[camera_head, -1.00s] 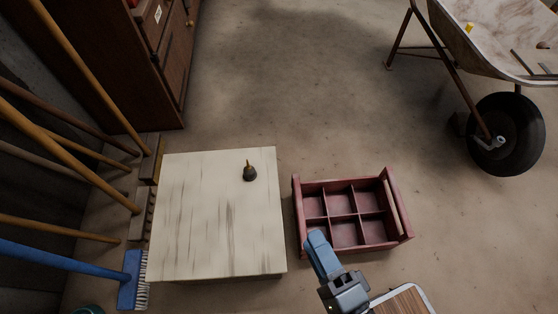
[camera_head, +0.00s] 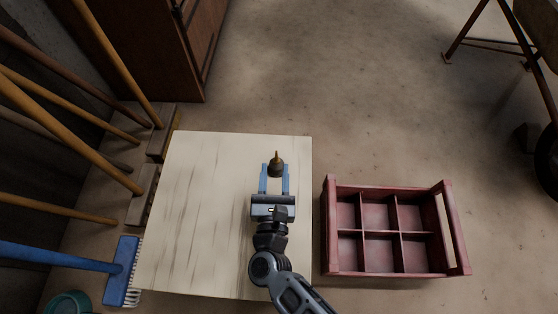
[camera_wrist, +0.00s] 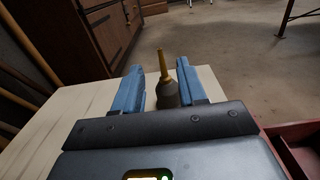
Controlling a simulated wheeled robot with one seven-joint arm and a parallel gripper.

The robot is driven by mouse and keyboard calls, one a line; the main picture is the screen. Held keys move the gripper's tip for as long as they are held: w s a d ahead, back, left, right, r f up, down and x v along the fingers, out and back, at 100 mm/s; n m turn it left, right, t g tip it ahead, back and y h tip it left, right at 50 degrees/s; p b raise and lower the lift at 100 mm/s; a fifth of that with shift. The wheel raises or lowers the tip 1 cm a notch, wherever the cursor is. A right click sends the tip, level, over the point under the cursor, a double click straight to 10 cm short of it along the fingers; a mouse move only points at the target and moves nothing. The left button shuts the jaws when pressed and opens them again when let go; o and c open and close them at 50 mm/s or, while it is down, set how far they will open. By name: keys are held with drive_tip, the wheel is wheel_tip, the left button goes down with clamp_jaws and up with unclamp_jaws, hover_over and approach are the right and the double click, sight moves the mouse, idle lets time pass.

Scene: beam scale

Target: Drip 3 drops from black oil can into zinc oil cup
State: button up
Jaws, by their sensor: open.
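The black oil can (camera_head: 276,169), a small dark body with a brass-yellow spout, stands upright on the pale wooden table (camera_head: 200,220) near its right side. It also shows in the wrist view (camera_wrist: 166,88), between the two blue fingers and closer to the right one. My gripper (camera_head: 275,175) is open, with its fingers reaching to either side of the can. I cannot tell whether a finger touches it. I do not make out a zinc oil cup in these frames.
A red crate (camera_head: 331,250) with several empty compartments stands on the floor right of the table. Brooms, one with a blue head (camera_head: 122,272), lean at the left. A brown cabinet (camera_head: 150,40) stands behind. A wheelbarrow (camera_head: 545,160) is partly visible at the right edge.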

sight(276, 157)
drive_tip(key=w+b, duration=0.1)
drive_tip(key=w, duration=0.4)
drive_tip(key=shift+w+d+f, duration=0.1)
drive_tip(key=shift+w, duration=0.3)
clamp_jaws()
